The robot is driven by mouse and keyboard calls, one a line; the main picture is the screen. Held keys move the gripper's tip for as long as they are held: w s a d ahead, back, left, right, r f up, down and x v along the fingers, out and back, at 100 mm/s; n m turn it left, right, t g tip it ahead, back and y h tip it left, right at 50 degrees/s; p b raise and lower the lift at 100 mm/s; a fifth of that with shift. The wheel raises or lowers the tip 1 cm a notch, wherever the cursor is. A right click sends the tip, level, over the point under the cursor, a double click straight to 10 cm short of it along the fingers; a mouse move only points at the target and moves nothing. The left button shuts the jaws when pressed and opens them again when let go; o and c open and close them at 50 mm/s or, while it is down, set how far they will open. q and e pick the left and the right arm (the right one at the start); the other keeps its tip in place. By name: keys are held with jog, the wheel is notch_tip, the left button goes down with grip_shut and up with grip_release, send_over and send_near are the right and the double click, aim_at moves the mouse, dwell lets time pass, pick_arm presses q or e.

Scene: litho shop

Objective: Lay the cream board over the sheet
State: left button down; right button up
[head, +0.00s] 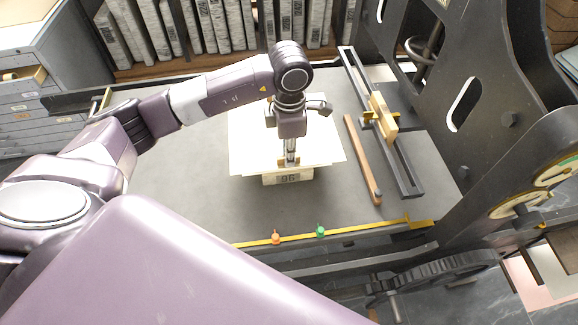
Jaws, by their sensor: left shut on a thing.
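The cream board (250,135) is a flat pale panel in the middle of the head view, over the press bed. My left gripper (289,162) points down at the board's near edge and is shut on it. A pale block marked 96 (287,179) shows below that near edge; the board covers the rest of its top. I cannot tell the sheet apart from the board, and whether the board touches what is below is unclear. My right gripper is not in view.
The grey press bed (190,195) is clear to the left. A wooden bar (362,160) and a black slotted frame with a wooden block (382,118) lie to the right. Orange (276,237) and green (320,231) pegs stand at the front strip. A black press frame (455,95) rises right.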

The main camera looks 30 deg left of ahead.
pick_arm(q)
notch_tip(320, 180, down, 2)
jog(key=shift+f, duration=0.25)
notch_tip(320, 180, down, 5)
jog(key=shift+r+p, duration=0.1)
jog(key=shift+p, duration=0.45)
jog(key=c, duration=2)
grip_release()
jog(key=shift+o, duration=0.2)
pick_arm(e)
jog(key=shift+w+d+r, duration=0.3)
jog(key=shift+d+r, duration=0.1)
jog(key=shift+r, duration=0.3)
pick_arm(q)
notch_tip(320, 180, up, 11)
jog(key=b, duration=0.3)
jog(key=shift+d, duration=0.1)
jog(key=shift+r, duration=0.5)
jog(key=shift+s, duration=0.1)
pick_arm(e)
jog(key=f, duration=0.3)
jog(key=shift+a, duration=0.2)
